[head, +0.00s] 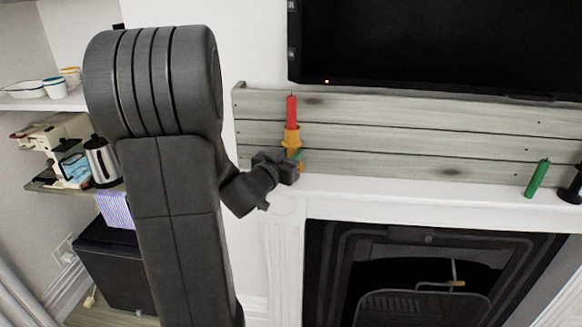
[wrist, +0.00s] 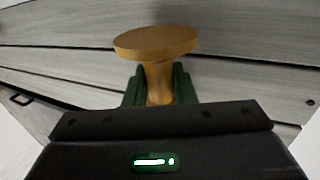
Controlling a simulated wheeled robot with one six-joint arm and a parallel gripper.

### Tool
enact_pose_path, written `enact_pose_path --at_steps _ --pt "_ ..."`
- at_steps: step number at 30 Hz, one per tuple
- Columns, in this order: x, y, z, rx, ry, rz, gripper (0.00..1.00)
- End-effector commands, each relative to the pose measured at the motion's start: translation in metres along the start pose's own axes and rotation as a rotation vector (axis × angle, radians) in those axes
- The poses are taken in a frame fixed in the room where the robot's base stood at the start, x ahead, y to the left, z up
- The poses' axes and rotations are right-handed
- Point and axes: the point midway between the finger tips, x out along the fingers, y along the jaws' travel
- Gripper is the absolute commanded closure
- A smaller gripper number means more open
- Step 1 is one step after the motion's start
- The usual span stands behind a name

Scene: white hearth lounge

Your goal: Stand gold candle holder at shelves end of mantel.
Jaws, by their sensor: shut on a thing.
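The gold candle holder (head: 291,139) is upright at the left end of the white mantel (head: 400,190), the end nearer the shelves, with a red candle (head: 292,112) above it. My gripper (head: 297,157) is shut on its narrow stem. In the wrist view the holder (wrist: 155,43) shows a round, flat end and a stem between the green finger pads (wrist: 158,88); the red candle does not show there. My gripper hides part of the holder's lower end, so I cannot tell whether it touches the mantel.
A green candle (head: 537,178) and a black object (head: 572,188) stand at the mantel's right. Grey planks (head: 420,140) back the mantel, below a television (head: 440,45). Shelves (head: 30,104) with a kettle (head: 101,161) are at left. The mantel's middle is clear.

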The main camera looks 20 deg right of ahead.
Motion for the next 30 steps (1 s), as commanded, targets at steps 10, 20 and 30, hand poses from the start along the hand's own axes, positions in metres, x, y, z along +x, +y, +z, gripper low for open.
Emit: enact_pose_path --at_steps 10,20,30 --pt "0.000 0.000 0.033 -0.002 0.000 0.000 1.00" --pt "0.004 -0.002 0.041 0.002 0.004 0.000 1.00" --pt "0.004 -0.001 0.045 0.001 0.002 0.000 0.67"
